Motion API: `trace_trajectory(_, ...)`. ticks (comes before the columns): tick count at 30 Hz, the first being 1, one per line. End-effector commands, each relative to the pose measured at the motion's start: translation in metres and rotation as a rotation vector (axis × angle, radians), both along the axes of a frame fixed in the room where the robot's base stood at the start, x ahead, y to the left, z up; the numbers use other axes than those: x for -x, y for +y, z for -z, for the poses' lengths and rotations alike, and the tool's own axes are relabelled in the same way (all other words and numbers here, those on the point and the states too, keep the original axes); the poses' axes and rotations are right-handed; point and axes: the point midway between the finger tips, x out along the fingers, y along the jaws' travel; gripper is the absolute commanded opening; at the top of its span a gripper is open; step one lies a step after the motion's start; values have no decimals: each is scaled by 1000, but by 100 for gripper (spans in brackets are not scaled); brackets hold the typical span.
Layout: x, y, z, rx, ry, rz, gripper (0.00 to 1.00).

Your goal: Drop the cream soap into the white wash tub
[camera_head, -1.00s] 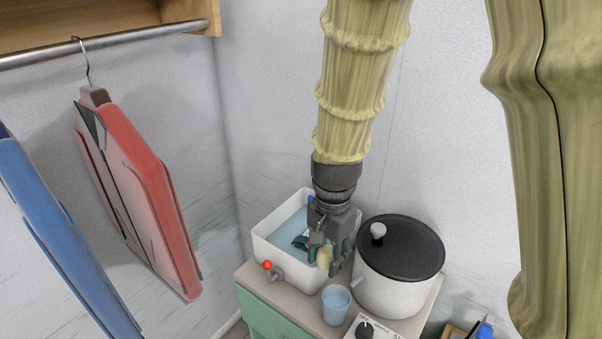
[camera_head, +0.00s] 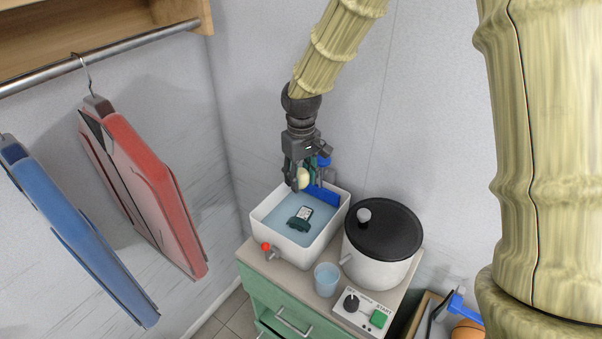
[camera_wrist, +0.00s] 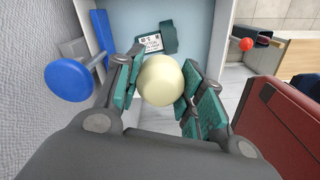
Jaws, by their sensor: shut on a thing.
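The cream soap (camera_wrist: 161,80) is a rounded pale yellow piece held between the teal finger pads of my gripper (camera_wrist: 160,92) in the wrist view. In the head view my gripper (camera_head: 299,179) is shut on the soap (camera_head: 302,179), above the back part of the white wash tub (camera_head: 262,229). The tub holds pale blue water and stands on the green cabinet. In the wrist view the tub's wall (camera_wrist: 212,45) shows beyond the soap. The soap is above the tub, apart from the water.
A dark green item with a white label (camera_head: 300,219) lies in the tub. A blue tap-like part (camera_head: 322,193) is at the tub's back right. A white pot with a black lid (camera_head: 383,243) and a cup (camera_head: 327,279) stand close by. Red (camera_head: 155,190) and blue (camera_head: 75,235) garments hang at left.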

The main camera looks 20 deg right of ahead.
Motion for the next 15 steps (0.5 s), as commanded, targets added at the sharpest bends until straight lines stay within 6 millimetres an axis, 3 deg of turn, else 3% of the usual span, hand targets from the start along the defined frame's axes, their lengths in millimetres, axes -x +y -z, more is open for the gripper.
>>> trace_trajectory(15, 1, 0, 51, 0, 1, 3, 14)
